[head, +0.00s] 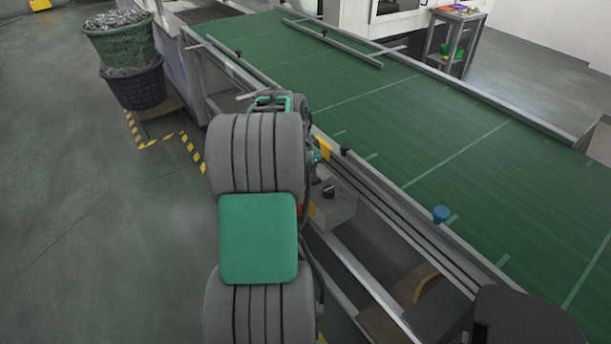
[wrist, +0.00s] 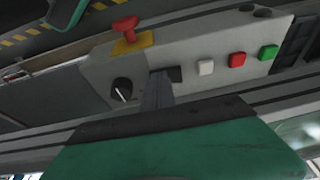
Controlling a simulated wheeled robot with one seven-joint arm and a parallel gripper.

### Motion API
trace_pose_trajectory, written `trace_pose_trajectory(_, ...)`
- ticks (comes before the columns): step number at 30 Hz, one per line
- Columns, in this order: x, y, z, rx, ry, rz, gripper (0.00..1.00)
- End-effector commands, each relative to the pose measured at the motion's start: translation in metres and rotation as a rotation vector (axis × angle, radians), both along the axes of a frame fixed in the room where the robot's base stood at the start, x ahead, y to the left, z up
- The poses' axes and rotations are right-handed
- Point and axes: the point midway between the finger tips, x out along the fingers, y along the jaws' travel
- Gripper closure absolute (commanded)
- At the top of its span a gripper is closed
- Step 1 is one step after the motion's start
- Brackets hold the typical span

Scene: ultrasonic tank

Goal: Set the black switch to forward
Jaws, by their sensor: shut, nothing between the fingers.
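The black switch (wrist: 121,90) is a round rotary knob with a white pointer line, on the front of a light grey control box (wrist: 92,68) in the wrist view. In the head view, a black knob (head: 329,191) shows on the grey box (head: 336,210) beside the conveyor. My gripper (wrist: 158,76) is shut and empty. My arm hides the gripper in the head view.
A red emergency button (wrist: 125,27) on a yellow plate sits above the switch. White (wrist: 206,67), red (wrist: 237,60) and green (wrist: 268,52) buttons lie to the right. The green conveyor (head: 470,170) and its metal rails run alongside. Stacked bins (head: 125,55) stand far left.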

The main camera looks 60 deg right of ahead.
Motion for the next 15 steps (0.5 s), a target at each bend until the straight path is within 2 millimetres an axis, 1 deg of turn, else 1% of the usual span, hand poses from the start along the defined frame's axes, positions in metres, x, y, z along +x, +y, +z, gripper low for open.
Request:
trace_pose_trajectory(1, -0.002, 0.000, -0.001, 0.002, 0.003, -0.005, 1.00)
trace_pose_trajectory(5, -0.002, -0.002, -0.001, 0.002, 0.004, -0.007, 1.00)
trace_pose_trajectory(15, 0.013, -0.008, 0.002, 0.000, 0.003, -0.002, 1.00)
